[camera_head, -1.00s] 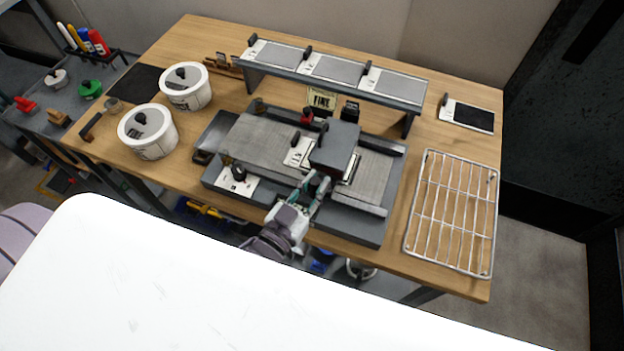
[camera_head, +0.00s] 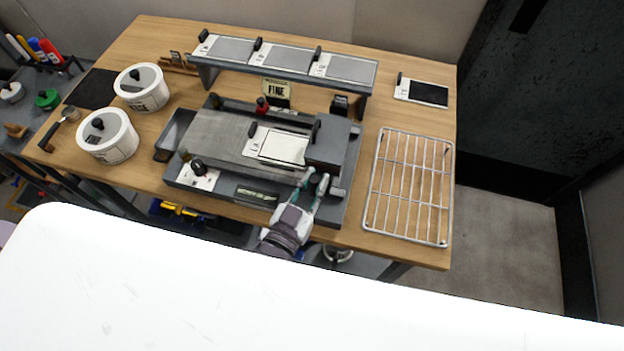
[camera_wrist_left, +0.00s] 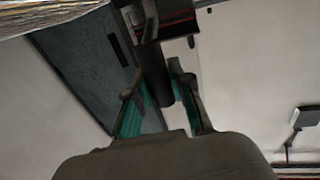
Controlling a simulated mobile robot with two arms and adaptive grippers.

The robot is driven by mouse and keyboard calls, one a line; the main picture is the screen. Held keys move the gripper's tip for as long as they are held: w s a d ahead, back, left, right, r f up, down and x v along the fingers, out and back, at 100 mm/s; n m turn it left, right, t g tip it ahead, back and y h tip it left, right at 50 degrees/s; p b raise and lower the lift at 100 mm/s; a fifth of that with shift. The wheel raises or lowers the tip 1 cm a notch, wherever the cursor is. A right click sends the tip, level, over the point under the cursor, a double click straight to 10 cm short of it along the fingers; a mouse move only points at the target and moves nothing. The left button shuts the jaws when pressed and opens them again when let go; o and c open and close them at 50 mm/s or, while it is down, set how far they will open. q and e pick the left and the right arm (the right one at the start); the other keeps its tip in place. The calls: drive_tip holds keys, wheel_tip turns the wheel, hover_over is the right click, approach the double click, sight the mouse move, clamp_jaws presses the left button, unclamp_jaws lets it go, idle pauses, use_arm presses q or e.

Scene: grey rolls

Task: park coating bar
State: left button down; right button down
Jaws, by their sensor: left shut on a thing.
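The coating bar, a dark grey block (camera_head: 327,148), sits across the right end of the grey coating machine (camera_head: 225,130) on the wooden bench. My left gripper (camera_head: 313,182) is at its near side, shut on a dark round handle (camera_wrist_left: 154,75) that shows between the teal-padded fingers in the left wrist view. The handle seems to belong to the bar; the gripper hides much of the join. A white-framed panel (camera_head: 282,147) lies on the machine bed just left of the bar. My right gripper is not in view.
A raised shelf with several panels (camera_head: 290,70) stands behind the machine. A wire rack (camera_head: 408,190) lies to the right. Two white pots (camera_head: 107,136) stand at left. A FINE sign (camera_head: 276,90) and a dark panel (camera_head: 422,91) are at the back.

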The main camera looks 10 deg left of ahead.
use_arm(q)
drive_tip(key=c, duration=1.1)
unclamp_jaws()
drive_tip(key=shift+d, duration=0.25)
drive_tip(key=shift+o, duration=0.4)
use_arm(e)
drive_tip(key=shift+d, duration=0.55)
use_arm(q)
drive_tip(key=shift+s, duration=0.1)
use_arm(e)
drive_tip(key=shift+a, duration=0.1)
use_arm(q)
drive_tip(key=shift+s+a, duration=0.1)
drive_tip(key=shift+s, duration=0.1)
drive_tip(key=v, duration=1.1)
drive_tip(key=shift+s, duration=0.25)
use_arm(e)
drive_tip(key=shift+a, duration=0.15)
use_arm(q)
drive_tip(key=shift+f, duration=0.1)
